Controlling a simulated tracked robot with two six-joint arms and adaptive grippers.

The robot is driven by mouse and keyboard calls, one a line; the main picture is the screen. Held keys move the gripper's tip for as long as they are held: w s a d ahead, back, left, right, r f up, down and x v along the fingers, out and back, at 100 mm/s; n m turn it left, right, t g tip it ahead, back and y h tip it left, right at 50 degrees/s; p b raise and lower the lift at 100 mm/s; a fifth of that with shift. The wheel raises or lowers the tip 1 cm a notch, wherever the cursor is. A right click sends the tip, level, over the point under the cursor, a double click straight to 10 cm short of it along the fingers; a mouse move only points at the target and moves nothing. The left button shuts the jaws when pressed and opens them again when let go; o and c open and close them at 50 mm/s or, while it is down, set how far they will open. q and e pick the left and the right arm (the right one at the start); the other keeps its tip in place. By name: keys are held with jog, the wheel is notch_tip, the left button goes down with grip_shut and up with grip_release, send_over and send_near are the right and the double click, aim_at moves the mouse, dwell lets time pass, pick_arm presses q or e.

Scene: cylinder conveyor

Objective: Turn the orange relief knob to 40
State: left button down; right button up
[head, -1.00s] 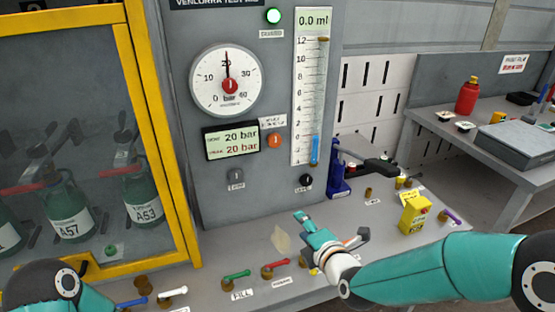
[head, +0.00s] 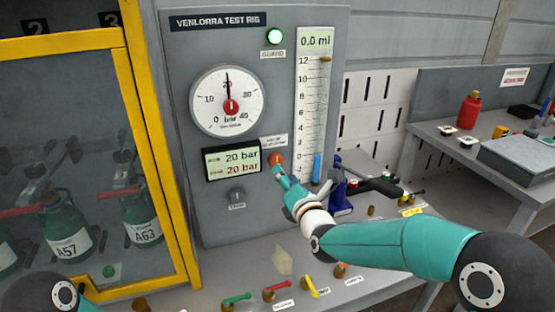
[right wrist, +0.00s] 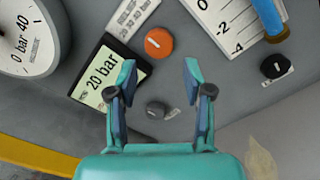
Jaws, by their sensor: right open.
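The orange relief knob (head: 277,158) is on the grey rig panel, right of the display (head: 233,163), which reads 20 bar on both lines. In the right wrist view the knob (right wrist: 158,43) is a round orange disc with a pale pointer mark. My right gripper (head: 285,180) is in front of the panel just below the knob, partly overlapping it. In the right wrist view the gripper (right wrist: 159,78) is open and empty, with the knob beyond its fingertips. I cannot tell the remaining gap. My left gripper is not in view.
The round gauge (head: 228,100) points to about 20. A grey knob (head: 237,196) and a black knob (right wrist: 277,66) sit lower on the panel. The glass tube (head: 314,110) is close right. A blue device (head: 341,190) and coloured valve handles (head: 277,287) are near the bench.

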aim_at(275, 160)
jog(key=p+x, duration=0.1)
jog(key=x, duration=0.5)
jog(key=shift+w+p, duration=0.3)
jog(key=shift+w, duration=0.1)
jog(key=shift+a, duration=0.15)
jog(key=c, duration=0.9)
jog(key=shift+f, duration=0.1)
